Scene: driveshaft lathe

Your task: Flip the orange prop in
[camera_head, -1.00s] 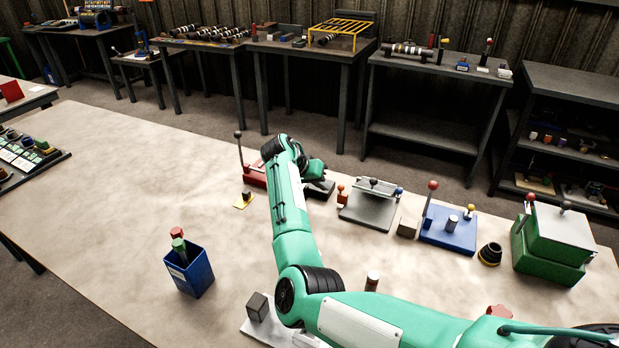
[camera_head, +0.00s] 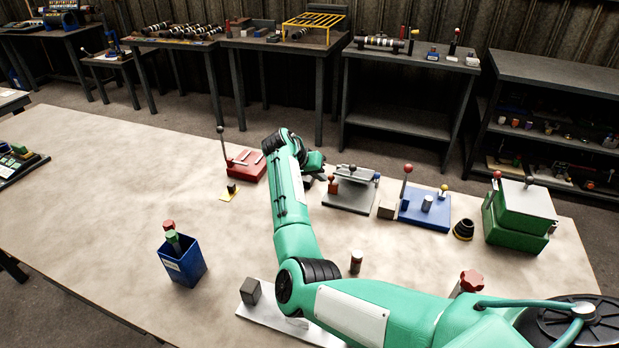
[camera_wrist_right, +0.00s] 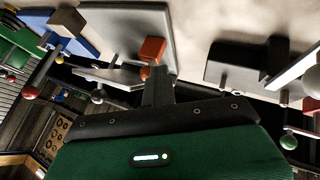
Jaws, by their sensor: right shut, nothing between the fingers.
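The orange prop (camera_head: 333,185) is a small block at the left edge of a grey plate fixture (camera_head: 349,199). In the right wrist view the orange prop (camera_wrist_right: 152,50) shows just beyond my fingertips, against the grey plate (camera_wrist_right: 112,30). My right gripper (camera_head: 324,175) is shut and empty, close to the prop on its left side in the head view. The right wrist view shows the closed fingers (camera_wrist_right: 157,80) below the prop; I cannot tell whether they touch it. My left gripper is not in view.
A red lever fixture (camera_head: 246,164) stands left of my gripper. A blue lever fixture (camera_head: 425,212) and a green box (camera_head: 518,215) stand to the right. A blue bin (camera_head: 183,263) is at the front left. The left tabletop (camera_head: 110,190) has free room.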

